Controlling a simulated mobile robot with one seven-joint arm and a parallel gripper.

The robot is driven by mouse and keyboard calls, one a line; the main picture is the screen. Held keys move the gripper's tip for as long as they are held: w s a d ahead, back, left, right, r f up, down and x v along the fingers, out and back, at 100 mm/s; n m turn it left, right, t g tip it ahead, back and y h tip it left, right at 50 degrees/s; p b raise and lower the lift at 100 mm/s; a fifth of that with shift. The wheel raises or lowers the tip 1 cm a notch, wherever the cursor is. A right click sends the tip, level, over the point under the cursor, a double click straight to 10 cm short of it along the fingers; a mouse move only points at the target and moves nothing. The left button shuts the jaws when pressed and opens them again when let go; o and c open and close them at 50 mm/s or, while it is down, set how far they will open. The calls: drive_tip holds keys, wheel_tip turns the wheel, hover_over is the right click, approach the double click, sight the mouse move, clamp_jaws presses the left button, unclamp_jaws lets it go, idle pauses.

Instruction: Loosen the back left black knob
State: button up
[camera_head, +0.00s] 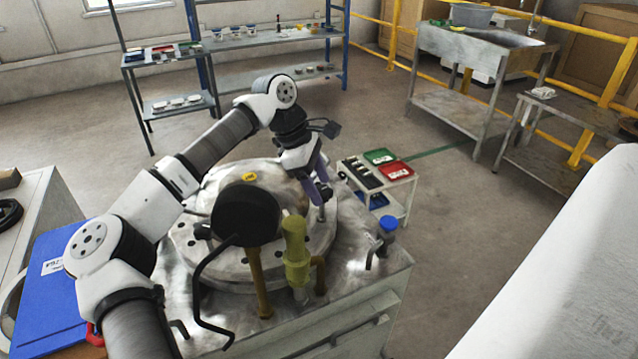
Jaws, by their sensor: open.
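The round metal test plate (183,246) lies on top of a grey metal cabinet. Small dark spots (203,232) show near its left rim; I cannot tell whether they are knobs or holes. I cannot clearly pick out the back left black knob; the large black round gauge (246,212) and my arm cover much of the plate. My gripper (322,200) has purple fingers and points down over the plate's right rear side. It is open. A small metal post shows just below the fingertips, and I cannot tell whether they touch it.
A yellow-green valve (296,250), a brass pipe and a bent black handle (210,275) rise at the front of the plate. A blue-capped fitting (387,228) stands at the right corner. A cart (400,200) with red and green trays stands behind.

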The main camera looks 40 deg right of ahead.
drive_tip(key=shift+s+d+f, duration=0.1)
drive_tip(key=shift+s+f, duration=0.05)
drive_tip(key=shift+f, duration=0.3)
drive_tip(key=c, duration=1)
drive_tip(key=shift+n+b, duration=0.35)
drive_tip(key=shift+n, duration=0.05)
drive_tip(key=n+t+b, duration=0.1)
drive_tip(key=n+b, duration=0.1)
drive_tip(key=shift+f+n+h, duration=0.15)
drive_tip(key=shift+n+h, duration=0.15)
drive_tip(key=shift+h, duration=0.1)
drive_tip(key=shift+s+n+t+h+b, duration=0.15)
drive_tip(key=shift+n+t+b, duration=0.25)
drive_tip(key=shift+n+b, duration=0.45)
drive_tip(key=shift+n+t+h+b, duration=0.15)
drive_tip(key=shift+n+t+b, duration=0.3)
drive_tip(key=shift+n, duration=0.6)
